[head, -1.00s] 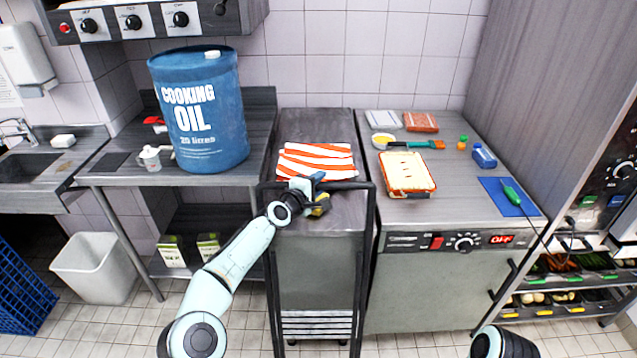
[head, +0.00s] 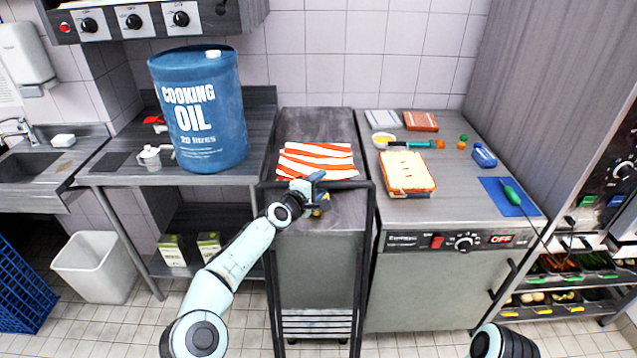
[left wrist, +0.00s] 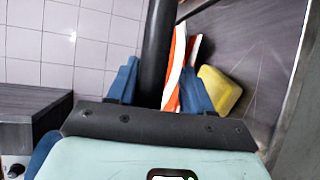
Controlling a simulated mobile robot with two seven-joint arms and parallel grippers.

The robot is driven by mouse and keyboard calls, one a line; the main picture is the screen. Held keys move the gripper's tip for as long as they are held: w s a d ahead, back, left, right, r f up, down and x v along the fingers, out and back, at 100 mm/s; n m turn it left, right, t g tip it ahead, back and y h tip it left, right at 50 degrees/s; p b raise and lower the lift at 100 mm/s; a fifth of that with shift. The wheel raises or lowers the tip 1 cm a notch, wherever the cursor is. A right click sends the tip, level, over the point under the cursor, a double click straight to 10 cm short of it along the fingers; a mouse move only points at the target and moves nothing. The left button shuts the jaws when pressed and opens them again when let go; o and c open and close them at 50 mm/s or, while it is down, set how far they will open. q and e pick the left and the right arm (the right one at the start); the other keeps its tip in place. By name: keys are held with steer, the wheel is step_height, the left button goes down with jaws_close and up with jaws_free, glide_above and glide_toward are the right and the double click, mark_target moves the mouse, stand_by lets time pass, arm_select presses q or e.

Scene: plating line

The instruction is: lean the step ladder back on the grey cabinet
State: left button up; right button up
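The step ladder (head: 366,240) is a dark frame standing in front of the grey cabinet (head: 320,270). Its top bar crosses in front of the cabinet's top; I cannot tell whether it touches the cabinet. My left gripper (head: 314,186) is at that top bar. In the left wrist view the dark bar (left wrist: 157,50) passes between the blue fingers of my left gripper (left wrist: 158,80), with a strip of background showing beside it, so the fingers look open around it. My right gripper is not in view; only a piece of my right arm shows.
An orange-striped cloth (head: 318,160) and a yellow item (left wrist: 220,90) lie on the cabinet top. A blue oil drum (head: 200,110) stands on the left table (head: 110,178). A counter (head: 460,208) with food and tools is close on the right. A white bin (head: 92,268) stands at left.

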arm_select(q)
steer(key=shift+o, duration=0.6)
steer(key=shift+a+f, duration=0.1)
steer(key=shift+f, duration=0.3)
steer(key=b+v, duration=0.7)
steer(key=v, duration=0.6)
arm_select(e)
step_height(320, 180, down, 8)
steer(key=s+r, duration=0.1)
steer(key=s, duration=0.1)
arm_select(q)
step_height(320, 180, up, 9)
steer(key=p, duration=0.5)
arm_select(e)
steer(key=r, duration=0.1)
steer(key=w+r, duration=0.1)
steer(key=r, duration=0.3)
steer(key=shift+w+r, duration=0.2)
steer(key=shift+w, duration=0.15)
arm_select(q)
steer(key=shift+s+f, duration=0.2)
